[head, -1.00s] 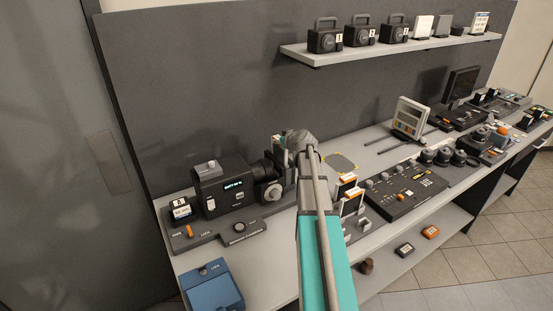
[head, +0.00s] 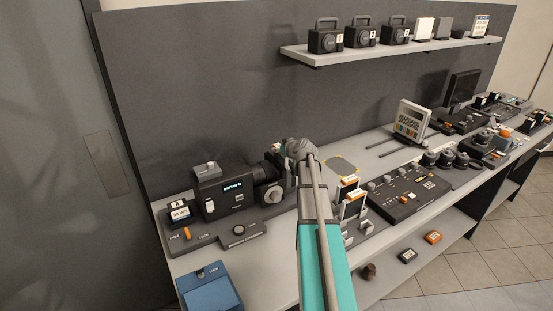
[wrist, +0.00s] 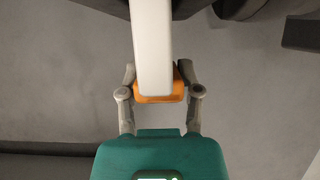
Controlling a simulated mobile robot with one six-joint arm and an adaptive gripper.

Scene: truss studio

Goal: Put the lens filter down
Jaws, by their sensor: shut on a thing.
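The lens filter shows in the wrist view as an orange piece (wrist: 160,92) with a long pale grey bar (wrist: 152,45) in front of it. I cannot tell whether the bar is part of the filter. My gripper (wrist: 159,76) is shut on the orange piece, with one grey finger on each side. In the head view my wrist hides most of the gripper and the held filter. The wrist is above the bench, beside the camera's lens end and left of a grey pad with yellow corner marks (head: 343,166).
A black camera unit (head: 224,190) stands left of the arm. Upright orange-topped plates (head: 351,203) stand close to the right of the arm, before a black control panel (head: 408,192). A blue box (head: 210,288) is at the front left. The marked pad looks bare.

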